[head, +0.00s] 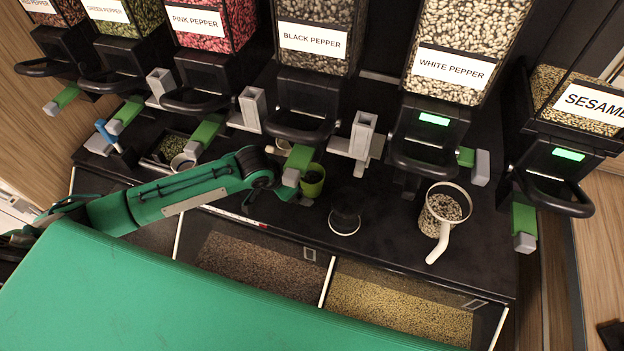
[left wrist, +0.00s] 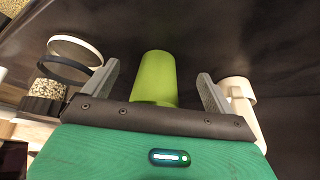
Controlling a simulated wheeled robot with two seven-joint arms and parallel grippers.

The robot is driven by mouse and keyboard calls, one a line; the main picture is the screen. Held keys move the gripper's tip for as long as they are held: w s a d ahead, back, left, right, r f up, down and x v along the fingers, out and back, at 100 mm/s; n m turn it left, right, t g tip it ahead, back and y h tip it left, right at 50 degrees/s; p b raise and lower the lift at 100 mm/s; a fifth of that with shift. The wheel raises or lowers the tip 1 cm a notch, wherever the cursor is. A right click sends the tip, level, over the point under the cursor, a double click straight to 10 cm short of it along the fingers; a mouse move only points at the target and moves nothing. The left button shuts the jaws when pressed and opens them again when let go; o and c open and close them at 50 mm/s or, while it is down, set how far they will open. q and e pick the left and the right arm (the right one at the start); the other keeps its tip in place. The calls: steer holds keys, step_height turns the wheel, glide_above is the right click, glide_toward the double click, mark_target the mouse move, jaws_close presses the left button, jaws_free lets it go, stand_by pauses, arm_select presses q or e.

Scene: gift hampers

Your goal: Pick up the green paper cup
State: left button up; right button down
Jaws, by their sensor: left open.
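The green paper cup (head: 314,184) stands on the black counter below the black pepper dispenser; part of it is hidden by that dispenser's green and grey lever. My left gripper (head: 295,176) reaches in from the left, its fingers on either side of the cup. In the left wrist view the cup (left wrist: 155,76) sits between the two grey fingers of my left gripper (left wrist: 158,72), with a visible gap to each. The gripper is open and not closed on the cup. My right gripper is in no view.
Several labelled pepper dispensers with levers overhang the counter, including the black pepper one (head: 313,40). A black round item (head: 345,210) is right of the cup. A white mug of speckled grains (head: 446,207) is further right. Grain bins (head: 400,303) lie in front.

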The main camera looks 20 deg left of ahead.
mark_target(309, 182)
arm_select(q)
steer(key=shift+w+d, duration=0.25)
steer(key=shift+w, duration=0.1)
steer(key=shift+w+d+r+p, duration=0.2)
steer(key=shift+w+d+p, duration=0.5)
steer(key=shift+w, duration=0.3)
steer(key=x, duration=0.2)
steer(key=shift+w+d+f, duration=0.15)
steer(key=shift+d+f, duration=0.05)
steer(key=shift+w+f, duration=0.2)
steer(key=shift+f, duration=0.25)
steer(key=shift+c, duration=0.4)
steer(key=c, duration=1.1)
steer(key=shift+o, duration=0.2)
